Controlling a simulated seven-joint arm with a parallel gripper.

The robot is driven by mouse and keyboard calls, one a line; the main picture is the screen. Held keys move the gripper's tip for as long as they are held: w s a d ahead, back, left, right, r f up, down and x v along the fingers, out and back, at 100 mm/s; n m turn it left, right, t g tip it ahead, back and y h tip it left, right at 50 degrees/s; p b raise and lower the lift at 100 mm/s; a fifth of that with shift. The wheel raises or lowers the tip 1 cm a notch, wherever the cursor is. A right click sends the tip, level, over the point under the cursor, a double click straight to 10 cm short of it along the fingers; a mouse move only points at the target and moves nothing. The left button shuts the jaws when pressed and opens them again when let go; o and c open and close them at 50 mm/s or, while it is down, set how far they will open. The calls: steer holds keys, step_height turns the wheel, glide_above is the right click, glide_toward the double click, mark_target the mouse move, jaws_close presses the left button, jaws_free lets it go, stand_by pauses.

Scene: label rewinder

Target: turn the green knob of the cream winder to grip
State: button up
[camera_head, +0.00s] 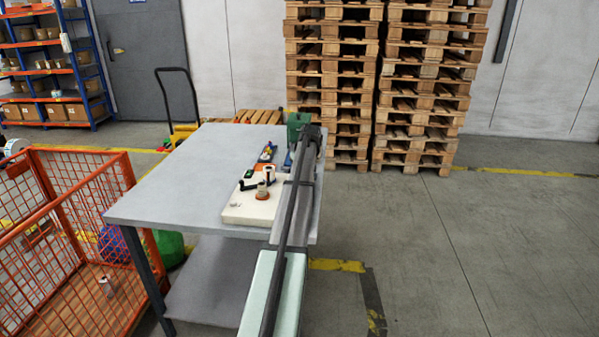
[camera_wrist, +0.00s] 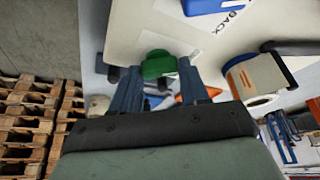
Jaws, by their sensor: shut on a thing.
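The cream winder (camera_head: 245,211) stands on the grey table, partly hidden by my arm in the head view. Its cream face (camera_wrist: 125,35) fills the upper part of the wrist view. The green knob (camera_wrist: 157,64) sits on that face, and I cannot read its setting. My gripper (camera_wrist: 160,70) is shut on the knob, one dark blue finger on each side. In the head view the knob and fingertips are hidden behind my arm.
The grey table (camera_head: 165,180) has clear room on its left. An orange wire cage (camera_head: 85,200) stands to the left of the table. Pallet stacks (camera_head: 332,80) rise behind it. A white roll with orange (camera_wrist: 258,82) and a dark crank arm (camera_wrist: 290,47) are right of the knob.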

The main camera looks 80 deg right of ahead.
steer(key=o, duration=1.1)
steer(key=shift+c, duration=0.2)
steer(key=shift+r, duration=0.1)
steer(key=v, duration=1.3)
steer(key=shift+a+r, duration=0.15)
steer(key=shift+r, duration=0.15)
steer(key=shift+s, duration=0.1)
